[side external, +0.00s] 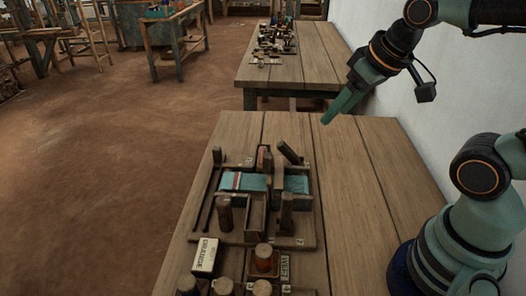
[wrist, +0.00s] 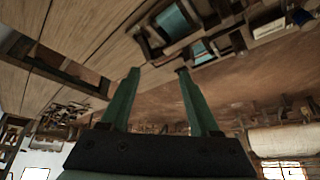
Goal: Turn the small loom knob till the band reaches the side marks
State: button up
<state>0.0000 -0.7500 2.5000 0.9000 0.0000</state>
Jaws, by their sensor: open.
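A small wooden loom (side external: 212,225) lies on the near table. A teal band (side external: 297,184) crosses it, with a red and white stripe near its left part. Several dark upright pegs and one tilted lever (side external: 290,152) stand around the band. A round brown knob (side external: 264,251) sits on a reddish block at the front; I cannot tell for sure whether it is the loom's small knob. The side marks are too small to tell. My gripper (side external: 327,120) is empty, above the table's far part, behind and right of the loom. In the wrist view its fingers (wrist: 157,71) are apart, and the teal band (wrist: 172,20) shows beyond them.
The table's right half (side external: 365,200) is bare. A second table (side external: 300,65) with small items stands behind, and a white wall is at right.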

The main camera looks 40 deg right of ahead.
jog(key=shift+o, duration=0.6)
jog(key=shift+w+a+r, duration=0.1)
jog(key=shift+w+a, duration=0.15)
jog(key=shift+a, duration=0.05)
jog(key=n+g, duration=0.6)
jog(key=n, duration=0.7)
send_over(223, 200)
notch_tip(223, 200, down, 5)
notch_tip(223, 200, down, 11)
jog(key=shift+f, duration=0.1)
grip_shut()
